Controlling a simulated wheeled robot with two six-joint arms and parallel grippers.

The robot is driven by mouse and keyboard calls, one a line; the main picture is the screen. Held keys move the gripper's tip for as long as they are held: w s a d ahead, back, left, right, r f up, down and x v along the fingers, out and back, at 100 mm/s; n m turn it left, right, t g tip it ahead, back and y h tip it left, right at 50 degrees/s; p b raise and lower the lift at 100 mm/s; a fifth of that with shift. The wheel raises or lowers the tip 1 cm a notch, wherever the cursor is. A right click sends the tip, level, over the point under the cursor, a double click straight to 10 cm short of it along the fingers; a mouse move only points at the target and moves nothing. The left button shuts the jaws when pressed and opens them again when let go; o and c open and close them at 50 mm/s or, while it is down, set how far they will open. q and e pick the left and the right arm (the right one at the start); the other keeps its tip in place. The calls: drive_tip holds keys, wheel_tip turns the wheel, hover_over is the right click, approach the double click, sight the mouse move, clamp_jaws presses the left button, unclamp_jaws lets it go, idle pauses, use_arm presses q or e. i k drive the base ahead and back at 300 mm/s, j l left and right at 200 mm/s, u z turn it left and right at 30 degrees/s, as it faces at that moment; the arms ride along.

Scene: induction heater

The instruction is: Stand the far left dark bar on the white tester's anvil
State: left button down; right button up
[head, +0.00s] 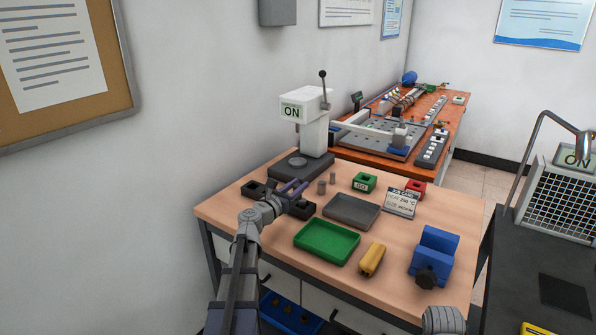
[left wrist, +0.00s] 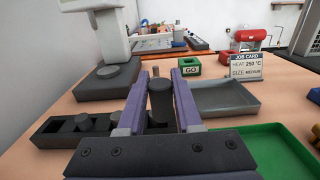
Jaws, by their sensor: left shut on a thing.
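My left gripper (head: 294,188) is shut on a dark bar (left wrist: 160,102), which stands upright between its purple fingers in the left wrist view. The bar's lower end is hidden, so I cannot tell whether it is clear of the dark rack (head: 301,209). The rack also shows in the left wrist view (left wrist: 65,134), with dark round pieces in it. The white tester (head: 314,132) stands behind the gripper, its round anvil (head: 297,161) bare on the dark base. The anvil also shows in the left wrist view (left wrist: 107,71). My right gripper is out of view.
Two small grey bars (head: 322,187) (head: 333,178) stand right of the gripper. A grey tray (head: 352,211), green tray (head: 327,242), green GO box (head: 364,182), job card (head: 401,203), yellow block (head: 372,259) and blue fixture (head: 435,256) fill the table's right side.

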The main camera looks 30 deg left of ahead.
sight(297, 161)
drive_tip(key=i+j+z, duration=0.1)
drive_tip(key=j+z, duration=0.2)
drive_tip(key=j, duration=0.65)
drive_tip(key=j+z, duration=0.3)
drive_tip(key=j, duration=0.6)
